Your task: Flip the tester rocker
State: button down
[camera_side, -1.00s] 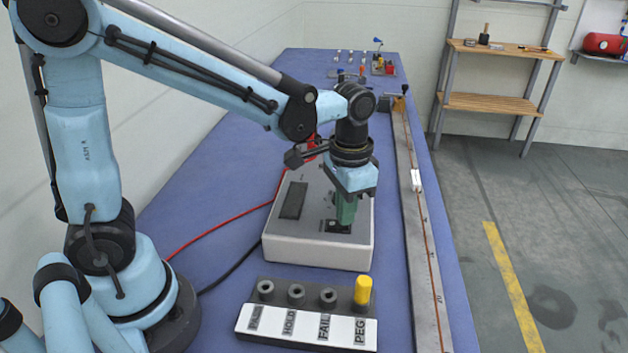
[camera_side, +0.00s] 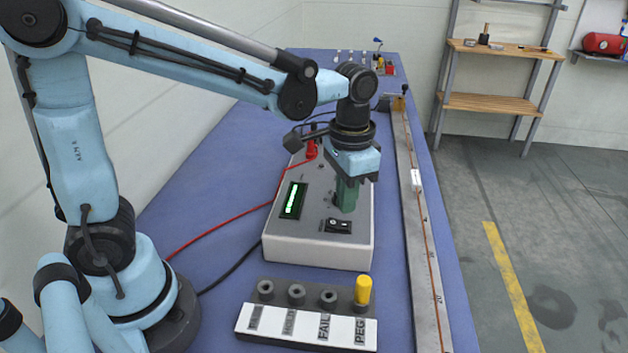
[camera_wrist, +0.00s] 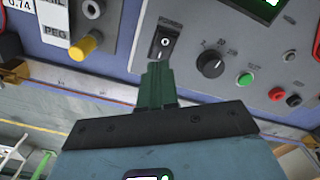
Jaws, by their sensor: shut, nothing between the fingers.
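The tester (camera_side: 318,245) is a pale box on the blue bench with a lit green display (camera_side: 293,200). Its black rocker (camera_side: 338,226) sits at the front right of the top face. In the wrist view the rocker (camera_wrist: 165,38) shows a white mark and lies just beyond my fingertips. My gripper (camera_side: 345,205) has green fingers pointing down over the tester, shut and empty, behind the rocker in the side view. The shut fingers (camera_wrist: 157,70) also show in the wrist view, apart from the rocker as far as I can tell.
A label rack (camera_side: 307,325) with several grey sockets and a yellow peg (camera_side: 362,290) stands in front of the tester. A long ruled rail (camera_side: 415,200) runs along the right. Red and black leads lie on the left. The wrist view shows a knob (camera_wrist: 211,63) and a green button (camera_wrist: 245,79).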

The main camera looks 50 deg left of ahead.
aim_at(340, 223)
jog(key=shift+r, duration=1.85)
jog(key=shift+s, duration=0.1)
jog(key=shift+s+a+f+n+t, duration=0.2)
jog(key=shift+s+a+n+t, duration=0.3)
jog(key=shift+s+a+t, duration=0.6)
jog(key=shift+s+a+f+n+t, duration=0.25)
jog(key=shift+s+a+n+t, duration=0.4)
jog(key=shift+a+t, duration=0.55)
jog(key=shift+s+a+f+n+t, duration=0.2)
jog(key=shift+s+a+n+t, duration=0.15)
jog(key=shift+s+a+t, duration=0.8)
jog(key=c, duration=1.8)
grip_release()
jog(key=shift+d, duration=0.25)
jog(key=shift+c, duration=0.2)
